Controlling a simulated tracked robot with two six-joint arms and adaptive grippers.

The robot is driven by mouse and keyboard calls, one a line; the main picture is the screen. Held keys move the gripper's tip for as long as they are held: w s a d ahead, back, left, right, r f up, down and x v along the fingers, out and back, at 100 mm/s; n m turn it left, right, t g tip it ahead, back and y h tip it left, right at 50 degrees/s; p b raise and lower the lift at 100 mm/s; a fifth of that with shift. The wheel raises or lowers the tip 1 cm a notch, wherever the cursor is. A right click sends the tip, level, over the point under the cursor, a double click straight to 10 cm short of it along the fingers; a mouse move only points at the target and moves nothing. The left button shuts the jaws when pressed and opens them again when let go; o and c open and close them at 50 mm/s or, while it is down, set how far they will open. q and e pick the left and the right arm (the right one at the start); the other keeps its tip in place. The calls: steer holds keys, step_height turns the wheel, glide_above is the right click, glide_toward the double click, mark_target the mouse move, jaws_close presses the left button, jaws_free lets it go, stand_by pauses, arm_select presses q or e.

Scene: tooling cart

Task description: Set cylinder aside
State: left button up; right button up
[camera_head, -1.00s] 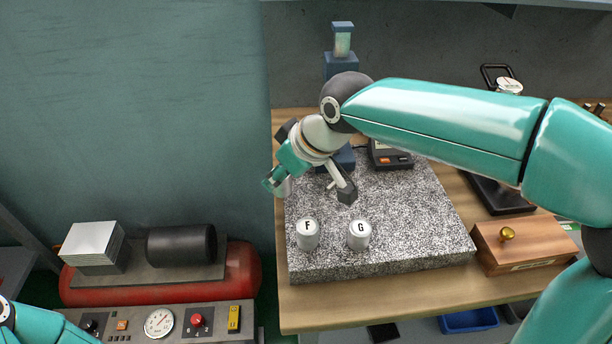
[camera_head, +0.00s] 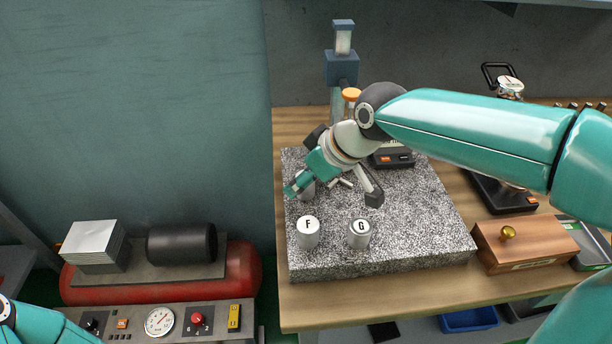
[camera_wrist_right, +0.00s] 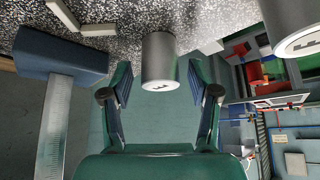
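Cylinder F (camera_head: 308,234) and cylinder G (camera_head: 358,234) stand upright near the front edge of the granite plate (camera_head: 425,225). A third grey cylinder (camera_head: 306,186) stands further back at the plate's left side, partly hidden by my right gripper (camera_head: 296,190). In the right wrist view this cylinder (camera_wrist_right: 158,62) is between and just beyond the open fingertips of my right gripper (camera_wrist_right: 160,85), with a gap on both sides; its letter is hard to read. Another cylinder (camera_wrist_right: 290,25) shows at the upper right there. My left gripper is outside the views.
A blue height gauge (camera_head: 342,68) stands at the back of the plate; its blue block (camera_wrist_right: 60,55) is close to one finger in the wrist view. A wooden box (camera_head: 525,245) with a brass knob stands right of the plate. The plate's right part is clear.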

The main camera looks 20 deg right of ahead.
steer(key=shift+r, duration=0.25)
steer(key=p+v, duration=0.6)
steer(key=v, duration=0.6)
steer(key=shift+f, duration=0.15)
